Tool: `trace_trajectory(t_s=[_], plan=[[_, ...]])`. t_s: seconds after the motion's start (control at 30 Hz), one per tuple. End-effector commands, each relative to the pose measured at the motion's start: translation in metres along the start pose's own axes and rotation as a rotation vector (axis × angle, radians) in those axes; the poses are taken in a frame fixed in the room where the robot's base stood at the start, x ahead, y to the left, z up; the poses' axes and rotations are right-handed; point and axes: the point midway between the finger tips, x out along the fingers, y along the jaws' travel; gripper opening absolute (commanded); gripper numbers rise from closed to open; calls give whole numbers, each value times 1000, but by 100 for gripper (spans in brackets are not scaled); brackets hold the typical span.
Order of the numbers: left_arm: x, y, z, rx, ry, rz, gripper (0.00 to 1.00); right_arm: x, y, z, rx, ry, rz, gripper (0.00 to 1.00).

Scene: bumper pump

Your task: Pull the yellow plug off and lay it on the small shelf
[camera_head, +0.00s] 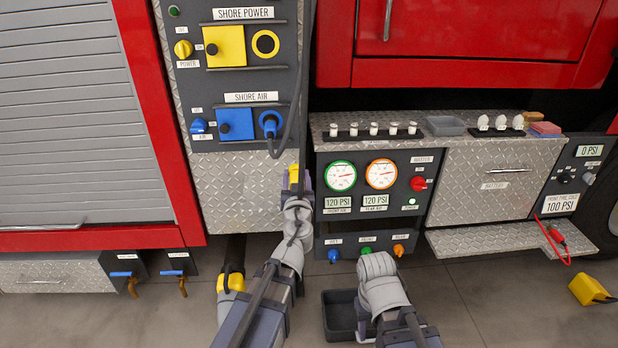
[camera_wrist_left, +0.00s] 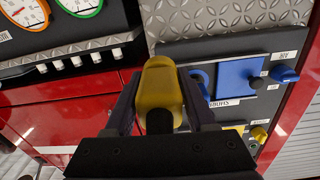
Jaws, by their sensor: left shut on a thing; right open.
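My left gripper (camera_head: 298,180) is shut on the yellow plug (camera_head: 293,172), in front of the diamond-plate panel below the shore air panel. In the left wrist view the yellow plug (camera_wrist_left: 160,85) sits between the fingers, its dark end toward the gripper. The yellow shore power socket (camera_head: 265,43) above shows a dark centre with no plug in it. A small diamond-plate shelf (camera_head: 480,241) juts out below the battery drawer at the right. My right gripper (camera_head: 375,262) is low at the centre, below the gauges; its fingers are mostly hidden, and it is open.
A blue plug (camera_head: 270,123) with a hanging dark cable is in the shore air socket. Red clamps (camera_head: 556,236) hang over the shelf's right part. The shelf's left and middle are bare.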

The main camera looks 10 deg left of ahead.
Motion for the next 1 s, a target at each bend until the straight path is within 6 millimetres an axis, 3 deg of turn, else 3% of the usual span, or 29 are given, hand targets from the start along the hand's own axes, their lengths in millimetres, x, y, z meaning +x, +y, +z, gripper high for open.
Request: trace_trajectory(t_s=[0.03,0.2,0.67,1.0], plan=[[0,-4,16,-18,0,-9,0,16,-2,-1,0,0,0,50],[0,-11,30,-61,-1,-24,0,29,-3,-2,0,0,0,50],[3,-14,33,-75,-1,-29,0,32,-3,-2,0,0,0,50],[29,-14,42,-74,-1,-29,0,40,-4,-2,0,0,0,50]])
